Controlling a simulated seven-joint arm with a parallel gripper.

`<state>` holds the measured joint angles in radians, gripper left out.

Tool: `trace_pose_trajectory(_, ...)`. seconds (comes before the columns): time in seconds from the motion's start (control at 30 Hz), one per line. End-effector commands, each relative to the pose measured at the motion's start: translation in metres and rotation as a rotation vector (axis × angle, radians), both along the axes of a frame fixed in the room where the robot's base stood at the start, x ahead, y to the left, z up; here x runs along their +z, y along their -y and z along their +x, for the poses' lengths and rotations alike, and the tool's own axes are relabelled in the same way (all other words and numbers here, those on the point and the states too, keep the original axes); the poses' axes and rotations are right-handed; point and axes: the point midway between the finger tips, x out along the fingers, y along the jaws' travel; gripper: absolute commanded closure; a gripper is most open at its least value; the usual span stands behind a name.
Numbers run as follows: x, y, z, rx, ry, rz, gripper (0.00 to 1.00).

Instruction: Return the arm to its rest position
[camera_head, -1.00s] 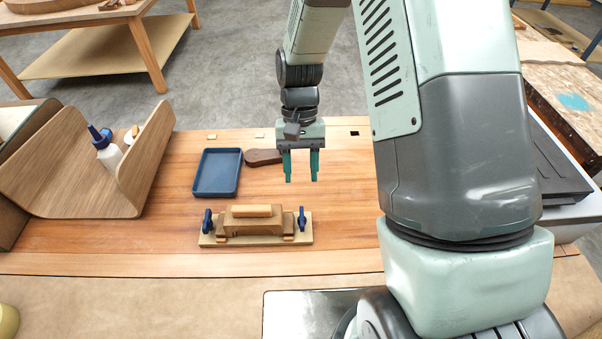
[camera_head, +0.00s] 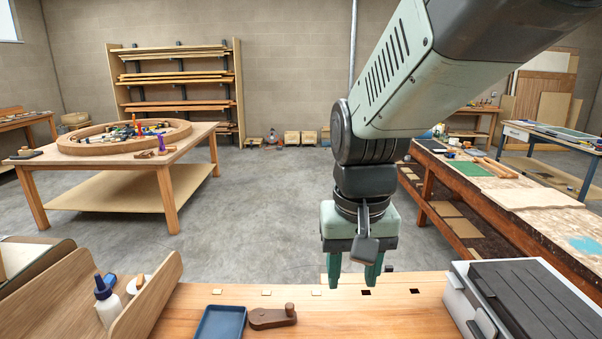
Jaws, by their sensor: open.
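My gripper (camera_head: 352,272) hangs from the arm with its two green fingers pointing down, apart and with nothing between them. It is above the back edge of the wooden bench (camera_head: 350,318), right of the middle of the picture. The dark wooden piece with a round knob (camera_head: 273,316) lies on the bench to the left of the gripper. The blue tray (camera_head: 220,324) beside it is cut off by the lower edge. The clamped form on its board is out of view now.
A grey case (camera_head: 515,300) with a black ribbed top stands at the bench's right. A curved wooden holder (camera_head: 150,296) with a glue bottle (camera_head: 107,305) stands at the left. A long worn workbench (camera_head: 470,200) runs along the right. Open floor (camera_head: 260,215) lies behind the bench.

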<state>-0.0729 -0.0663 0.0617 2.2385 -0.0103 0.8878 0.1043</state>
Motion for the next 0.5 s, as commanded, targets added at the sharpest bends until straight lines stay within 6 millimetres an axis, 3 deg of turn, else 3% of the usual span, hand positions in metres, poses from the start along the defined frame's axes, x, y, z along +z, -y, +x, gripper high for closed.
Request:
trace_pose_trajectory(0.03, 0.018, 0.006, -0.013, -0.002, 0.057, 0.001, 0.53)
trace_pose_trajectory(0.2, 0.057, 0.022, -0.056, -0.001, 0.213, 0.004, 0.53)
trace_pose_trajectory(0.4, 0.078, 0.033, -0.097, 0.001, 0.353, 0.007, 0.53)
trace_pose_trajectory(0.5, 0.081, 0.035, -0.108, 0.002, 0.391, 0.008, 0.53)
